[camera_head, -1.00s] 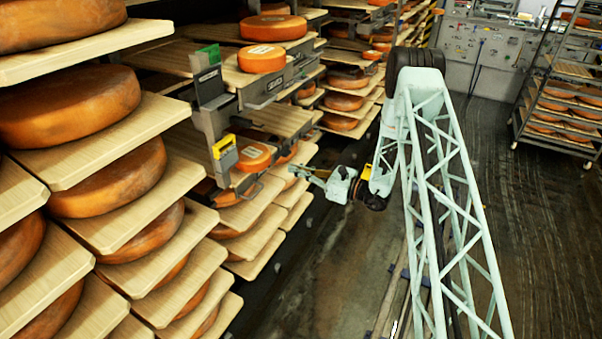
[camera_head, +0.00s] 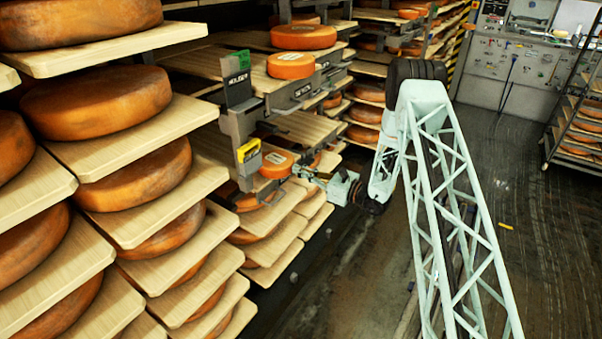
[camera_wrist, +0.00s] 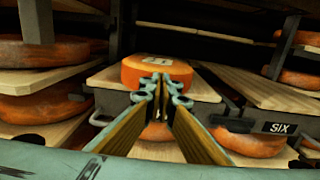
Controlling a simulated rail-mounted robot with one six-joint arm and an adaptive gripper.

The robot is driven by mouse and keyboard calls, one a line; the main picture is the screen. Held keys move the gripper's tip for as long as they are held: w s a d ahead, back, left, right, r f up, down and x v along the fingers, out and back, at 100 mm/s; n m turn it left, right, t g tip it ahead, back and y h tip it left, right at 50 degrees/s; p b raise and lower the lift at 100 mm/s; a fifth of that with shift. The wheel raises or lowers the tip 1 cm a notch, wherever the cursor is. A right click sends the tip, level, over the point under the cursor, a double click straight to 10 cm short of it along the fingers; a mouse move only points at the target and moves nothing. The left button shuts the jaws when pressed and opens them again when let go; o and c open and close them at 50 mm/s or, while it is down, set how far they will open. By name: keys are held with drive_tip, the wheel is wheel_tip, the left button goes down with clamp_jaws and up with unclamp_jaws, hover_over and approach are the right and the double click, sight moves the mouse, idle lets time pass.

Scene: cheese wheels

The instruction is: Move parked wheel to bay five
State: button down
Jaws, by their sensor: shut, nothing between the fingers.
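A small orange cheese wheel (camera_head: 277,163) with a pale label lies on a board beside a yellow tag, in the middle of the rack. My gripper (camera_head: 302,172) is just right of it. In the wrist view, an orange wheel (camera_wrist: 150,70) with a pale marked label sits on a wooden board straight ahead, beyond my gripper (camera_wrist: 161,84). The fingers are shut with nothing between them and overlap the wheel's near side in this view; contact cannot be told. Another small labelled wheel (camera_head: 290,66) sits higher, and I cannot tell which wheel is the parked one.
A green tag (camera_head: 238,60) and a yellow tag (camera_head: 248,150) mark the rack's front. In the wrist view a plate reading SIX (camera_wrist: 279,128) is on a bay at right, with an empty board (camera_wrist: 262,88). Large wheels fill the left shelves. The aisle floor (camera_head: 500,270) is mostly open.

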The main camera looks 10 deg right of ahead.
drive_tip(key=shift+w+a, duration=0.1)
drive_tip(key=shift+x, duration=1.05)
drive_tip(key=p+v, duration=0.1)
drive_tip(key=v, duration=1.3)
drive_tip(key=shift+d+r+p, duration=0.1)
drive_tip(key=shift+d+p, duration=0.15)
drive_tip(key=shift+p, duration=0.8)
drive_tip(key=shift+a, duration=0.1)
drive_tip(key=b+x, duration=0.2)
drive_tip(key=x, duration=1.1)
drive_tip(key=shift+w+a, duration=0.2)
drive_tip(key=shift+a, duration=0.1)
